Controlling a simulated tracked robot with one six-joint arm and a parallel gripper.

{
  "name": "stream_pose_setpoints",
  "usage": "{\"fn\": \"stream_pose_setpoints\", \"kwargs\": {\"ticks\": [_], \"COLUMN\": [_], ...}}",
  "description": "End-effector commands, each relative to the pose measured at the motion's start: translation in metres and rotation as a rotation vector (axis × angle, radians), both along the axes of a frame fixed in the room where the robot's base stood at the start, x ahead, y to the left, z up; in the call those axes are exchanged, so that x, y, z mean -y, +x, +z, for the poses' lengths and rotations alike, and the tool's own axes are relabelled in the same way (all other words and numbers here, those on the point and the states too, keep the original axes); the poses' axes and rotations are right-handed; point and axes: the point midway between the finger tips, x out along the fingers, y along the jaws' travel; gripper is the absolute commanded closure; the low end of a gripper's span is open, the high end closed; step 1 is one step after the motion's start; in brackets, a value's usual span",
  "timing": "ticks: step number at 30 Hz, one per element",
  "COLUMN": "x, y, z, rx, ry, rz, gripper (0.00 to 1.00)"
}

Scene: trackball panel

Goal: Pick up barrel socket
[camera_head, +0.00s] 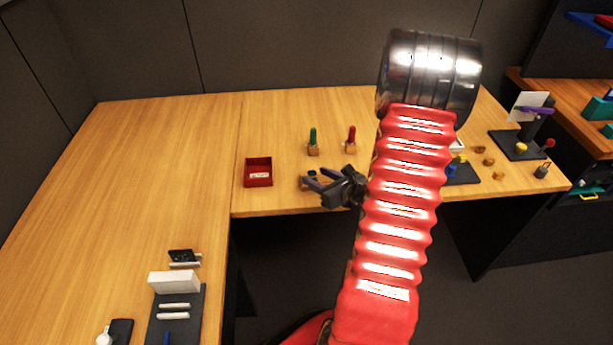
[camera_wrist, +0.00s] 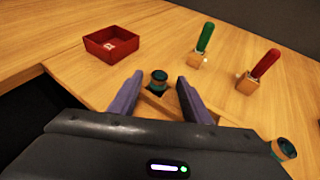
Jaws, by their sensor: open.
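My gripper (camera_head: 310,179) is open over the front edge part of the wooden table. In the wrist view my gripper (camera_wrist: 157,90) has its two purple-grey fingers apart. A small dark round piece with a teal rim (camera_wrist: 158,77), which looks like the barrel socket, shows between the fingertips, slightly beyond them. The fingers do not appear to touch it. It shows small and partly hidden by the fingers in the head view (camera_head: 311,174). A second similar teal-rimmed piece (camera_wrist: 284,148) is at the lower right of the wrist view.
A red open box (camera_head: 258,181) with a white label inside stands left of my gripper. A green-handled tool (camera_head: 313,137) and a red-handled tool (camera_head: 351,134) stand upright in wooden blocks behind.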

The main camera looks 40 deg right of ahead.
Motion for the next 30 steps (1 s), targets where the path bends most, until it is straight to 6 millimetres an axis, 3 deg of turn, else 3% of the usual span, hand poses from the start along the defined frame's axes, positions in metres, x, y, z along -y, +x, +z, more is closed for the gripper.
{"fn": "stream_pose_setpoints", "kwargs": {"ticks": [16,30], "x": [-0.0034,-0.0040], "y": [0.0028,0.0032], "z": [-0.0002,-0.0002], "rx": [0.000,0.000], "ry": [0.000,0.001], "rz": [0.008,0.009], "gripper": [0.56,0.89]}}
